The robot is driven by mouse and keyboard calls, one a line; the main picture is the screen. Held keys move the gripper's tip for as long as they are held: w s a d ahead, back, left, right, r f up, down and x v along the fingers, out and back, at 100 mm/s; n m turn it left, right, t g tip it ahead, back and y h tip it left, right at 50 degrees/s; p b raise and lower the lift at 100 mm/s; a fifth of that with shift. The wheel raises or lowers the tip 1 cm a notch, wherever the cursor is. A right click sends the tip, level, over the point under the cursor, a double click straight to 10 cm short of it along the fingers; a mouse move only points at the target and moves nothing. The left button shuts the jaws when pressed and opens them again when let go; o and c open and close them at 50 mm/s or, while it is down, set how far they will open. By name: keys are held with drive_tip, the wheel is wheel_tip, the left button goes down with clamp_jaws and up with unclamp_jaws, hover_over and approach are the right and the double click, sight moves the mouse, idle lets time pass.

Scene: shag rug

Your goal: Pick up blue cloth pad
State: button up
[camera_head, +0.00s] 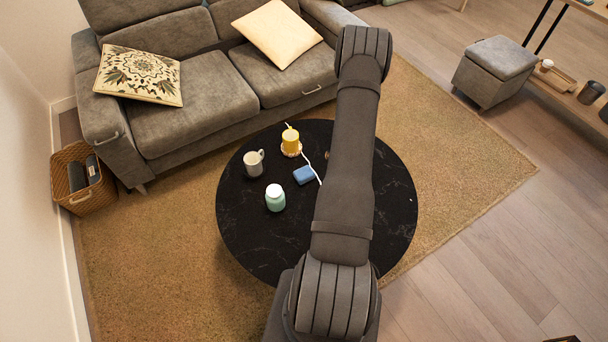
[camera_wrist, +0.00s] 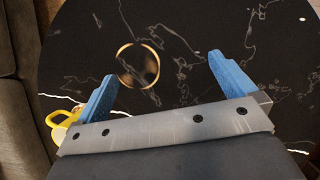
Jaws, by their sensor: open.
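The blue cloth pad (camera_head: 304,175) lies on the black round table (camera_head: 240,210), left of my arm in the head view. It does not show in the wrist view. My gripper (camera_wrist: 160,66) is open and empty in the wrist view, its two blue fingers wide apart above the dark table top. In the head view the gripper is hidden by my arm.
A gold-rimmed round thing (camera_wrist: 138,65) shows between the fingers.

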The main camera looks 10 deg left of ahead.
drive_tip(key=c, duration=0.4)
drive_tip(key=shift+c, duration=0.2)
drive_tip(key=s+a+r+m+g+y, duration=0.1)
drive_tip(key=s+a+r+m+g, duration=0.1)
drive_tip(key=s+a, duration=0.45)
drive_tip(key=s+a+r+m+g+y, duration=0.1)
drive_tip(key=s+a+r+g, duration=0.15)
drive_tip(key=a, duration=0.75)
hover_over(304, 172)
drive_tip(key=shift+m+t, duration=0.3)
drive_tip(key=shift+t, duration=0.05)
drive_tip(key=f, duration=1.2)
drive_tip(key=shift+d, duration=0.3)
drive_tip(key=shift+s+a+f, duration=0.1)
drive_tip(key=shift+a+f, duration=0.05)
drive_tip(key=shift+f, duration=1.25)
drive_tip(key=shift+a+f, duration=0.1)
drive_tip(key=shift+f, duration=1.25)
